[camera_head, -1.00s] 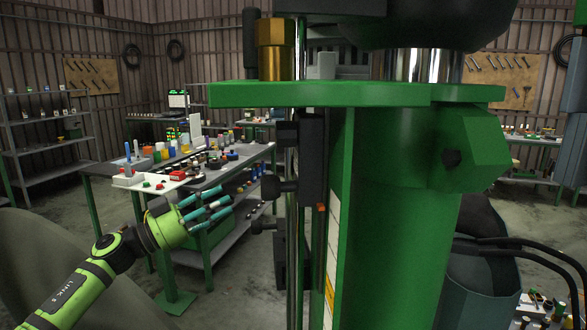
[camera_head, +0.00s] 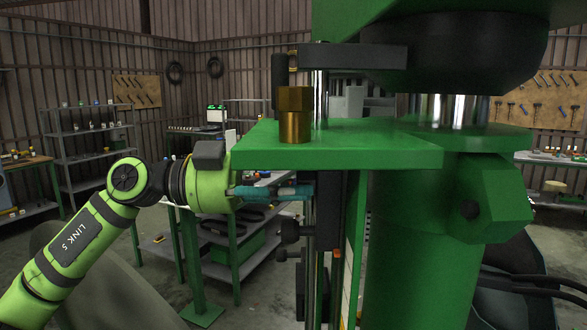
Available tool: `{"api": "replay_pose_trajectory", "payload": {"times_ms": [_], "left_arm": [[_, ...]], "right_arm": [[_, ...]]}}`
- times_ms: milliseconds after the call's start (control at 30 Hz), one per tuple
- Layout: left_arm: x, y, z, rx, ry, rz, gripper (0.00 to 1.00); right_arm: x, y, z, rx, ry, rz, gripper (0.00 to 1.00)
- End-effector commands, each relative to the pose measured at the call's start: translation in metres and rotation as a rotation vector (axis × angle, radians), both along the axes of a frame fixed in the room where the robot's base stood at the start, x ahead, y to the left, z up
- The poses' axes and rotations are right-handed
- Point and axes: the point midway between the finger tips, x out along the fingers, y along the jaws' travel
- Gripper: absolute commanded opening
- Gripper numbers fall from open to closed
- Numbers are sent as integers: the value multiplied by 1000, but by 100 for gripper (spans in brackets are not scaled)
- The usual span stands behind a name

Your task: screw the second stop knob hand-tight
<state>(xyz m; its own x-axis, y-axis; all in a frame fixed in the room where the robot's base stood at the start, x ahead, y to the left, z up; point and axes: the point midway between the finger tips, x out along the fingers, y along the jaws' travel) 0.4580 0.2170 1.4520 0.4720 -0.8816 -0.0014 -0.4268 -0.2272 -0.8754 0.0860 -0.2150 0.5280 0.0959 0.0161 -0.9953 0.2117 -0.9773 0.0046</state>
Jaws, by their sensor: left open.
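Two black stop knobs stick out to the left from the dark rail of the green machine: the upper stop knob (camera_head: 291,231) and the lower stop knob (camera_head: 281,255). I cannot tell which one is the second. My left gripper (camera_head: 305,190) comes in from the left, just under the green top plate (camera_head: 350,153). Its teal fingers point right at the machine's dark upright, a little above the upper knob. It is open and I see nothing held in it. The plate's front edge is close above the fingers. My right gripper is out of view.
A brass hex fitting (camera_head: 295,115) stands on the plate. The thick green column (camera_head: 425,250) fills the right side, with dark hoses beyond it. A workbench (camera_head: 235,235) stands behind my left arm, and shelves (camera_head: 85,150) stand at the back left.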

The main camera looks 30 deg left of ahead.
Motion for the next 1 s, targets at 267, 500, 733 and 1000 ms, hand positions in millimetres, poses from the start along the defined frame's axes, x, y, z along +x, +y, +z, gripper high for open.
{"api": "replay_pose_trajectory", "payload": {"times_ms": [267, 500, 733, 1000], "left_arm": [[1, -2, 0, -1, -1, 2, 42], [1, -2, 0, -2, -1, 1, 0], [1, -2, 0, 9, -24, 1, 0], [1, -2, 1, 74, -145, 2, 0]], "right_arm": [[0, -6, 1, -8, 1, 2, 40], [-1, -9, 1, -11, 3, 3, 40], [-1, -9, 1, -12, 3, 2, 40], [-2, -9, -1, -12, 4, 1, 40]]}}
